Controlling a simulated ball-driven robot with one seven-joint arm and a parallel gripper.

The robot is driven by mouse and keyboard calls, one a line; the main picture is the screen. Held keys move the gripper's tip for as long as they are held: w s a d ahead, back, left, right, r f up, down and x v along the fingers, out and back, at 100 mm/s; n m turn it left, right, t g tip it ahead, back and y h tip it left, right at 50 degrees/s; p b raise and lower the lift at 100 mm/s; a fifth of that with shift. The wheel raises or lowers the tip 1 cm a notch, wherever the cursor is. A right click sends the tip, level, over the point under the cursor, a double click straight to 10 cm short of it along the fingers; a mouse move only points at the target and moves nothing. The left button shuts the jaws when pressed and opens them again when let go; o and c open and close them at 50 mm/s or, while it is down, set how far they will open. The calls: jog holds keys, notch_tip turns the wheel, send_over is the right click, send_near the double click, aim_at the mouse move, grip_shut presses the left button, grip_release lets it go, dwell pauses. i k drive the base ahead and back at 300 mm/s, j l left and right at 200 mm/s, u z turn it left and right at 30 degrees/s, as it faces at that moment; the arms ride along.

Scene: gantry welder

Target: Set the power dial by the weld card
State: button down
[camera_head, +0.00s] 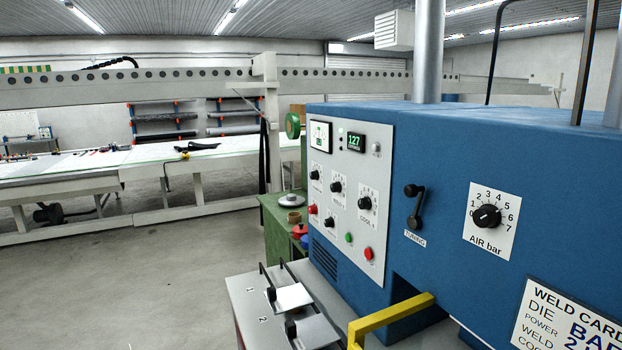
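The weld card (571,322) is a white sign on the blue machine's front at the lower right. It reads "WELD CARD", "DIE BAR", "POWER 2", with the rest cut off by the frame edges. The grey control panel (376,170) on the machine's left face carries several black dials. They include one at left (315,175), one in the middle (337,187), one at right labelled "COOL" (365,203) and a lower one (329,222). I cannot tell which is the power dial; most labels and the pointers are too small. My gripper is not in view.
The blue machine (455,140) fills the right side. An AIR bar dial (487,216) and black tuning lever (414,205) are on its front. A yellow bar (392,318) juts out below, beside a tray table (262,320). Open floor (150,280) lies left.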

aim_at(314, 175)
jog(key=i+j, duration=0.1)
jog(key=j, duration=0.4)
jog(key=i+j, duration=0.1)
jog(key=j, duration=0.35)
jog(key=i+j+z, duration=0.1)
jog(key=j, duration=0.85)
jog(key=i+j+z, duration=0.25)
jog(key=i+j, duration=1.45)
jog(key=i, duration=1.05)
jog(key=z, duration=0.05)
